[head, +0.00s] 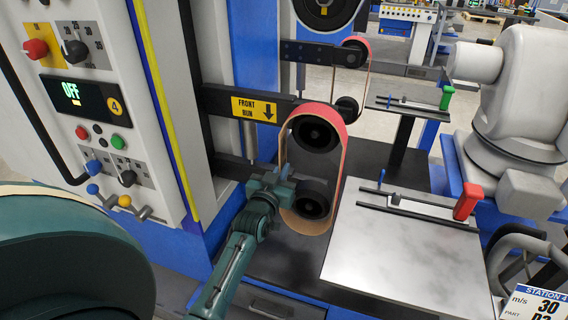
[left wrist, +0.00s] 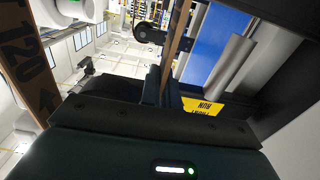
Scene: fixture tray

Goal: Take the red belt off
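The red belt (head: 328,107) loops around an upper black pulley (head: 315,134) and a lower black pulley (head: 311,198) on the machine. Its outside is red and its edge and inner side look tan. My left gripper (head: 279,178) is at the belt's left strand, beside the lower pulley. In the left wrist view a tan strand of the belt (left wrist: 176,45) runs down between the fingertips (left wrist: 164,92), which look closed on it. Another strand, printed 120 with an arrow (left wrist: 25,60), passes at the left there. My right gripper is not in view.
A yellow FRONT RUN sign (head: 255,109) is on the black arm beside the upper pulley. A second, smaller belt (head: 358,46) is behind. A grey plate with a red-handled clamp (head: 467,202) lies right of the belt. The control panel display (head: 77,97) reads OFF.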

